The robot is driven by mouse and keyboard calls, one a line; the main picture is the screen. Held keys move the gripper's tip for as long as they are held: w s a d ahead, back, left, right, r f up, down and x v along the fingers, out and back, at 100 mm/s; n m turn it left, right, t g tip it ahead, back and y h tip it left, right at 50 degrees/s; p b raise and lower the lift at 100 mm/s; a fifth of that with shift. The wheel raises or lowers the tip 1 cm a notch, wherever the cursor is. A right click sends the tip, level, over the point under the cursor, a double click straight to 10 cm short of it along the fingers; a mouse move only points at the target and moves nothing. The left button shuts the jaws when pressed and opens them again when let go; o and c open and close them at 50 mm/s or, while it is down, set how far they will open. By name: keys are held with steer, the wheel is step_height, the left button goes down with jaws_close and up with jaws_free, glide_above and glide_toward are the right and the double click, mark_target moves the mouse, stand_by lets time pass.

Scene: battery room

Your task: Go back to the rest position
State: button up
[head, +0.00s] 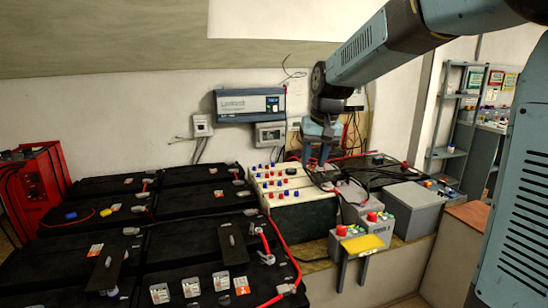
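My arm (375,50) reaches in from the upper right and bends down at the wrist. My gripper (315,158) points down over the right part of the battery bench, just right of a white-topped battery box (285,182) with red and blue terminals. Its two fingers look spread apart, and I see nothing held between them. Whether the fingertips touch anything below cannot be told, as cables and dark gear lie behind them.
Large black batteries (185,245) with red cables fill the left and front. A grey box (412,208) and a switch box with a yellow label (362,243) stand right. A red unit (35,185) is far left. An inverter (250,104) hangs on the wall. Shelves (455,120) stand right.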

steer(key=s+d+t, duration=0.1)
steer(key=s+d, duration=0.3)
steer(key=s, duration=0.4)
steer(key=s+d+m+t+h, duration=0.1)
steer(key=s+d, duration=0.3)
steer(key=s, duration=0.5)
steer(key=s+d+t, duration=0.1)
steer(key=s+d, duration=0.4)
steer(key=s, duration=0.4)
steer(key=shift+s, duration=0.2)
steer(key=shift+f, duration=0.1)
stand_by(0.3)
